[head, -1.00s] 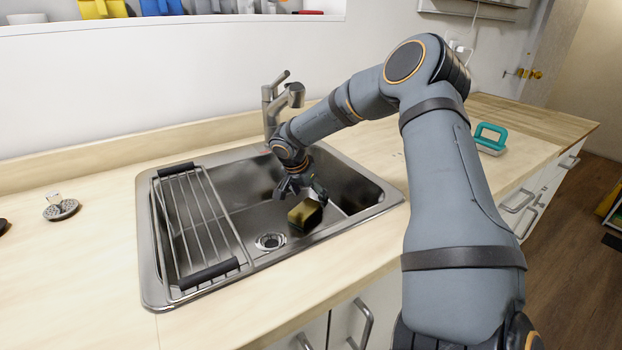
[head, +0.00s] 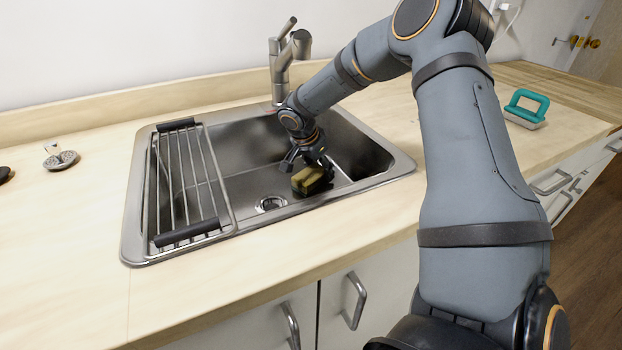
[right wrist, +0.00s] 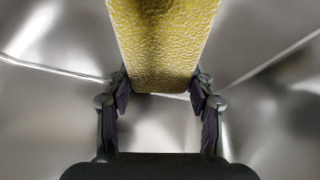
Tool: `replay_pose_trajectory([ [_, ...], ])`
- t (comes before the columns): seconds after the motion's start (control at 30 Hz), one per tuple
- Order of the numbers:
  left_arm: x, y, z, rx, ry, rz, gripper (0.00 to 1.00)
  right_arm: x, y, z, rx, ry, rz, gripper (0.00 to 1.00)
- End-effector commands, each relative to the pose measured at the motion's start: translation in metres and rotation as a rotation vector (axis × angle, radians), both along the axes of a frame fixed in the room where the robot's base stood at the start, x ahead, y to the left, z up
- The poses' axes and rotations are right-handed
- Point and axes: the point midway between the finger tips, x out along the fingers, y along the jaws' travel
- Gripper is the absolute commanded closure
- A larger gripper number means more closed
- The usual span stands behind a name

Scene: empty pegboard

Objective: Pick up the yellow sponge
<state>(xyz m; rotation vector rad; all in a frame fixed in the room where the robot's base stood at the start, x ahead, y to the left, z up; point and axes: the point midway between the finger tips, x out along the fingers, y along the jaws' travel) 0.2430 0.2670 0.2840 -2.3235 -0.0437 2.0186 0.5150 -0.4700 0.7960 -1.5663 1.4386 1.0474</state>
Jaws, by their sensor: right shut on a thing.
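The yellow sponge (head: 308,180) is in the right part of the sink basin in the head view, near the drain. In the right wrist view the sponge (right wrist: 163,45) fills the top middle, its textured yellow face between the two fingers. My right gripper (head: 308,164) reaches down into the sink and is shut on the sponge; in the right wrist view its fingers (right wrist: 160,88) touch the sponge's two sides. I cannot tell whether the sponge touches the sink floor. My left gripper is not in view.
The steel sink (head: 228,246) has a wire rack (head: 190,180) over its left side and a faucet (head: 283,60) behind it. A small metal item (head: 60,158) lies at left. The front counter is clear.

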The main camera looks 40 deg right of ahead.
Motion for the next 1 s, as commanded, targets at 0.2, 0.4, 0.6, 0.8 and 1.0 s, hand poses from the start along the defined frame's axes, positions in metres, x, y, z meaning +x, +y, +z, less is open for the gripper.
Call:
replay_pose_trajectory([
  [0.2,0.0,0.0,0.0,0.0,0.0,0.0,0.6,0.0,0.0,0.0,0.0,0.0,0.0,0.66],
  [0.4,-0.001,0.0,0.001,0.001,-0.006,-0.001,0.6,0.001,0.0,0.012,0.0,-0.003,-0.001,0.66],
  [0.6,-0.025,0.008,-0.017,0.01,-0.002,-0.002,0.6,-0.003,0.003,0.041,0.001,-0.003,0.001,0.66],
  [0.8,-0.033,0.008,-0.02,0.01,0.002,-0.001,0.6,-0.038,0.03,0.093,0.0,-0.005,0.003,0.66],
  [1.0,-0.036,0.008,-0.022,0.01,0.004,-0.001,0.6,-0.082,0.063,0.116,0.0,-0.003,0.003,0.66],
])
